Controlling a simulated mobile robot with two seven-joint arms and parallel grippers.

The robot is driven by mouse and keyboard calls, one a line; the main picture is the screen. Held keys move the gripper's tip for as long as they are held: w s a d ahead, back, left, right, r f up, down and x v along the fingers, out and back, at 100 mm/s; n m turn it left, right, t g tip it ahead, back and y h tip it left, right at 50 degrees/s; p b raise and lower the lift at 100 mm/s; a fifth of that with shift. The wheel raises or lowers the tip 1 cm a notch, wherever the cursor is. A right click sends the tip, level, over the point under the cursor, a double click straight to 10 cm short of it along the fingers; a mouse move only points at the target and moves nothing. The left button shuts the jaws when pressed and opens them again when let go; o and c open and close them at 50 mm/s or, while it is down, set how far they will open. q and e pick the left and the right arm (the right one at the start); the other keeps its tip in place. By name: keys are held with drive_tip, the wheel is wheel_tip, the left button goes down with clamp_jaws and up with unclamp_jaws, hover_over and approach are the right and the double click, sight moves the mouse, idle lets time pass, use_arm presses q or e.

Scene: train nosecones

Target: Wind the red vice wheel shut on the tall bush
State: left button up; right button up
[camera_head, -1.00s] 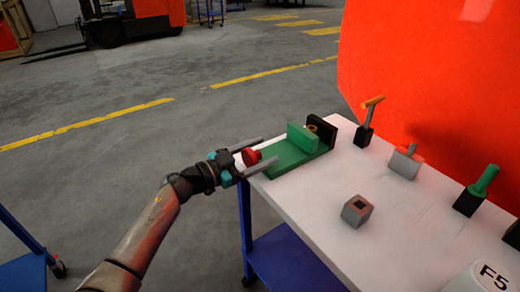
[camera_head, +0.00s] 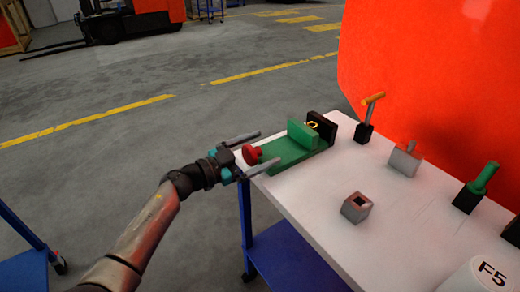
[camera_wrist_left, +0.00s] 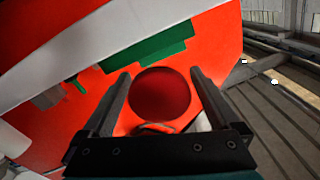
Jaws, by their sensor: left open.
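The red vice wheel (camera_head: 252,154) is at the near left end of the green vice (camera_head: 290,153), at the table's left corner. The vice has a green moving jaw (camera_head: 303,136) and a black fixed jaw (camera_head: 322,127). A brass-coloured bush (camera_head: 313,125) shows only its top between the jaws. My left gripper (camera_head: 262,154) is open, with one finger on each side of the wheel. In the left wrist view the red wheel (camera_wrist_left: 160,94) sits between the two open fingers, with gaps visible on both sides. My right gripper is not in view.
On the white table (camera_head: 310,195) stand a grey block with a square hole (camera_head: 356,208), an orange-handled tool (camera_head: 368,118), a grey piece (camera_head: 404,162) and a green-handled tool (camera_head: 477,190). A large orange-red panel (camera_head: 440,80) rises behind the table.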

sight(247, 155)
use_arm(q)
drive_tip(key=shift+s+a, duration=0.1)
drive_tip(key=shift+a, duration=0.15)
drive_tip(key=p+v, duration=0.2)
drive_tip(key=v, duration=0.4)
drive_tip(key=shift+s+a+p, duration=0.15)
drive_tip(key=shift+p, duration=0.15)
drive_tip(key=p+v, duration=0.1)
drive_tip(key=v, duration=0.7)
drive_tip(key=shift+p, duration=0.35)
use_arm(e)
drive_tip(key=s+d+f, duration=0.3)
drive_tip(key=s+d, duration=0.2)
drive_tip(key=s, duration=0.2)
use_arm(q)
drive_tip(key=shift+a, duration=0.15)
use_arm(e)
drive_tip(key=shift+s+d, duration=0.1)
